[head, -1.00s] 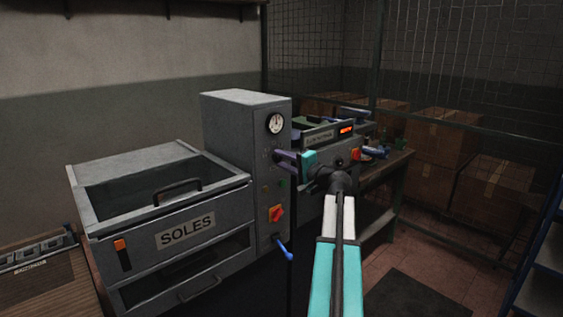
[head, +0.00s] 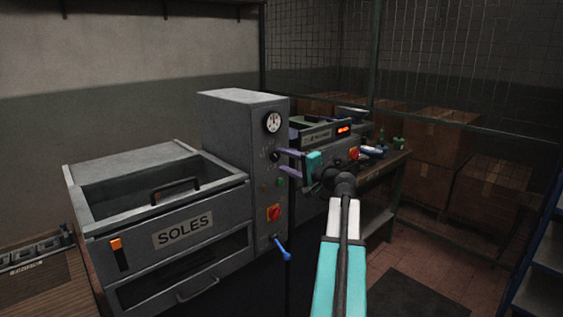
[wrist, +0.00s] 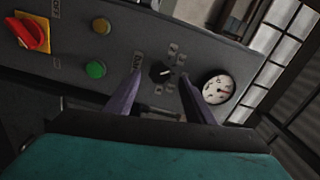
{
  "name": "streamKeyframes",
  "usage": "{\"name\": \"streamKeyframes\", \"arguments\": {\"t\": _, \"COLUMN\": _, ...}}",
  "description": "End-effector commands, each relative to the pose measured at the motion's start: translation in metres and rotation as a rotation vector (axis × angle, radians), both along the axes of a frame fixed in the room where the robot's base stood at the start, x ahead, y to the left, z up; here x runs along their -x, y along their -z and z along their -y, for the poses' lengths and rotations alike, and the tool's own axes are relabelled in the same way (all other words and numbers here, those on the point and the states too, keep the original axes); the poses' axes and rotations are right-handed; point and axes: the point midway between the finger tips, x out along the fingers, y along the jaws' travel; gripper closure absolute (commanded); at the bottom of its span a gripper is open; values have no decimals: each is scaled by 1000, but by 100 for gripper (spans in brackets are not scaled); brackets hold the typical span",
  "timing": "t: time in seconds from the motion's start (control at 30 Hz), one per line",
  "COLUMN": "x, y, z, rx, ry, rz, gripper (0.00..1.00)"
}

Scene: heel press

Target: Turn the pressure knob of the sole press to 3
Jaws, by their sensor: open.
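The sole press (head: 225,125) is a grey machine labelled SOLES. Its pressure knob (head: 275,157) is a small black dial on the front of the tall housing, below the round gauge (head: 272,122). In the wrist view the knob (wrist: 160,73) has a pale pointer mark towards the right. The labels around it are too small to read. My gripper (head: 283,161) is open in front of the panel. In the wrist view its two purple fingers (wrist: 160,76) lie on either side of the knob, without visible contact; the remaining distance is unclear.
A green button (wrist: 96,69), a yellow button (wrist: 101,26) and a red switch on a yellow plate (wrist: 32,32) share the panel. A blue-handled lever (head: 281,249) sticks out below. A second machine (head: 325,135) with a red display stands behind my gripper.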

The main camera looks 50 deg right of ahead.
Motion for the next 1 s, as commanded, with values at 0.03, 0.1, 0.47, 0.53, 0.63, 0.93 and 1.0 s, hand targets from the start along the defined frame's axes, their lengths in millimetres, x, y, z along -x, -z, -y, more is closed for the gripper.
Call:
{"name": "streamKeyframes", "arguments": {"t": 0.03, "x": 10, "y": 2, "z": -1, "rx": 1, "ry": 3, "rz": 0, "gripper": 51}}
{"name": "streamKeyframes", "arguments": {"t": 0.1, "x": 21, "y": 2, "z": -2, "rx": 1, "ry": 3, "rz": 0, "gripper": 51}}
{"name": "streamKeyframes", "arguments": {"t": 0.47, "x": 79, "y": 1, "z": -5, "rx": 0, "ry": 5, "rz": 2, "gripper": 51}}
{"name": "streamKeyframes", "arguments": {"t": 0.53, "x": 88, "y": 1, "z": -6, "rx": 1, "ry": 5, "rz": 2, "gripper": 51}}
{"name": "streamKeyframes", "arguments": {"t": 0.63, "x": 99, "y": 0, "z": -6, "rx": 1, "ry": 4, "rz": 3, "gripper": 51}}
{"name": "streamKeyframes", "arguments": {"t": 0.93, "x": 109, "y": -1, "z": -7, "rx": -1, "ry": 2, "rz": 2, "gripper": 51}}
{"name": "streamKeyframes", "arguments": {"t": 1.0, "x": 109, "y": -1, "z": -7, "rx": -1, "ry": 2, "rz": 2, "gripper": 51}}
